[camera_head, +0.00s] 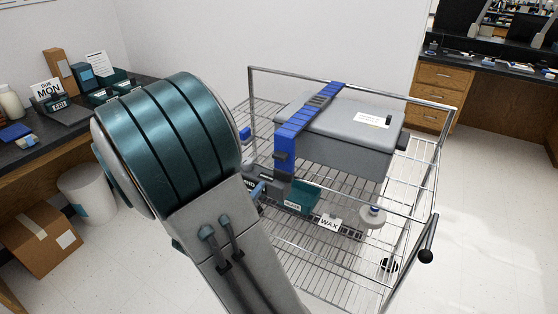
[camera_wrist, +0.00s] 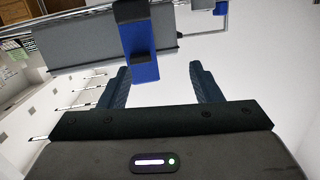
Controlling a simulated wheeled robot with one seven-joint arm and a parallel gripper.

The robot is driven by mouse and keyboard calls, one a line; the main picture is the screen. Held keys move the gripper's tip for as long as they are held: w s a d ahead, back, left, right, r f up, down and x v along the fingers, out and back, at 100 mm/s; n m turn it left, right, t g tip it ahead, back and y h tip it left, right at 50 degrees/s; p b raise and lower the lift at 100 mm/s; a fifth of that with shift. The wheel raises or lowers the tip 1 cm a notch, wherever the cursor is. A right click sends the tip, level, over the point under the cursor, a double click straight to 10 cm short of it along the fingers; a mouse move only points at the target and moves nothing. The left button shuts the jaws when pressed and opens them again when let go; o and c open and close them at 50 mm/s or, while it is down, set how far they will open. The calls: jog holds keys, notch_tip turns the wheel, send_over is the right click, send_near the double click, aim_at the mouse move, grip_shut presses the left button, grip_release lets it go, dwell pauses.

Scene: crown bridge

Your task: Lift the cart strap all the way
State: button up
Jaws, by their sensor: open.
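The blue cart strap (camera_head: 288,134) runs over the top of a grey case (camera_head: 345,118) on the wire cart and hangs down its near left side. A dark buckle piece sits low on the strap. In the wrist view the strap (camera_wrist: 144,66) hangs between the two fingers of my gripper (camera_wrist: 160,66), nearer the left finger. The fingers are spread open, with a gap on both sides of the strap. I cannot tell how deep the strap is between them. In the head view my arm hides most of the gripper.
The wire cart (camera_head: 352,86) has raised rails around the case and a black-knobbed handle (camera_head: 426,256) at the right. A green bin, a WAX label (camera_head: 329,224) and a roll (camera_head: 372,216) sit lower down. A cluttered counter stands left; floor is clear at right.

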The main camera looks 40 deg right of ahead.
aim_at(277, 158)
jog(key=w+d, duration=0.1)
jog(key=d, duration=0.3)
jog(key=w+d+h, duration=0.1)
jog(key=d, duration=0.4)
jog(key=w+d+r+g+h, duration=0.1)
jog(key=d, duration=0.4)
jog(key=shift+w+m+b, duration=0.15)
jog(key=shift+m+b, duration=0.25)
jog(key=shift+a, duration=0.1)
jog(key=c, duration=1)
